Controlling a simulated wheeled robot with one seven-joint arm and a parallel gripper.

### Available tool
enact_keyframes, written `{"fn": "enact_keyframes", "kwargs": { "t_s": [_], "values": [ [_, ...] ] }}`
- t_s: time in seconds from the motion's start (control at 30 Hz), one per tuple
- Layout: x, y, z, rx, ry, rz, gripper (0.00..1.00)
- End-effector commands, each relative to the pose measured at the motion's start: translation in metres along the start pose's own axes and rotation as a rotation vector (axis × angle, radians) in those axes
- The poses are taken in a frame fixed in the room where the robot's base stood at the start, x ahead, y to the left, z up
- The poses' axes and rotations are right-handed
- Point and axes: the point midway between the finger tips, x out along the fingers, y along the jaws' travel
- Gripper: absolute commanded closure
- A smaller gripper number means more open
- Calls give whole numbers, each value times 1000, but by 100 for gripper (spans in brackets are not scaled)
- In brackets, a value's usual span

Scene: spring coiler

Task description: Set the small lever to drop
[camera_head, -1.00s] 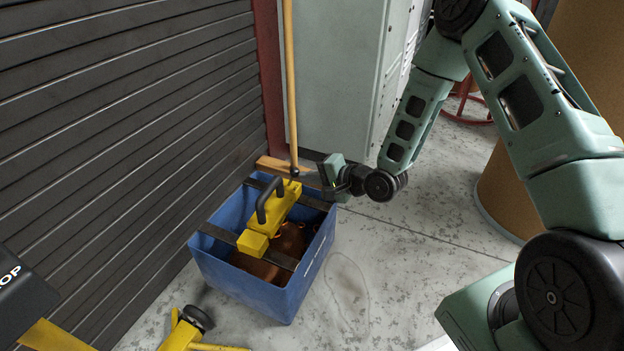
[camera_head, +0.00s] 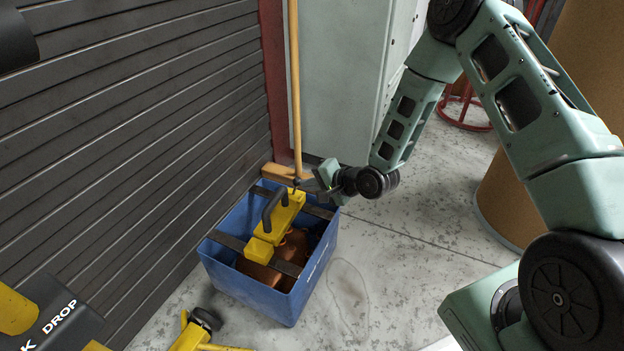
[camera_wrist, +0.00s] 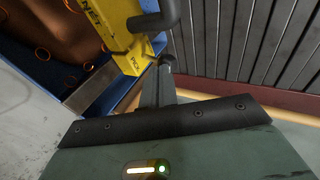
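A yellow lifting tool (camera_head: 286,215) with a thick black handle (camera_head: 270,202) lies across the blue crate. In the wrist view the yellow body (camera_wrist: 112,35) is marked PICK near its end. A small dark lever knob (camera_wrist: 167,60) shows beside that mark, at the tips of my gripper (camera_wrist: 160,80). In the head view my gripper (camera_head: 309,184) is at the far end of the yellow body. Its narrow fingers look close together, and I cannot tell whether they touch the lever. A DROP mark is not visible on the tool in the wrist view.
The blue crate (camera_head: 249,287) holds copper-coloured parts (camera_head: 293,246). A wooden pole (camera_head: 295,90) stands behind it. A slatted dark wall (camera_head: 130,110) is at the left. A black plate marked DROP (camera_head: 60,318) is at the lower left. Floor right of the crate is clear.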

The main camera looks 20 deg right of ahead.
Motion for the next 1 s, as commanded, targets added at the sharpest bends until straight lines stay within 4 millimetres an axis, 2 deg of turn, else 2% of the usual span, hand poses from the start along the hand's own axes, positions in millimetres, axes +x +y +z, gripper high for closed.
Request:
{"fn": "enact_keyframes", "kwargs": {
  "t_s": [0.03, 0.5, 0.73, 1.0],
  "values": [
    [-3, -10, 1, -5, 0, 24, 100],
    [13, -37, 7, -70, 24, 362, 100],
    [24, -42, 9, -99, 36, 515, 100],
    [25, -38, 7, -94, 37, 511, 100]
  ]
}}
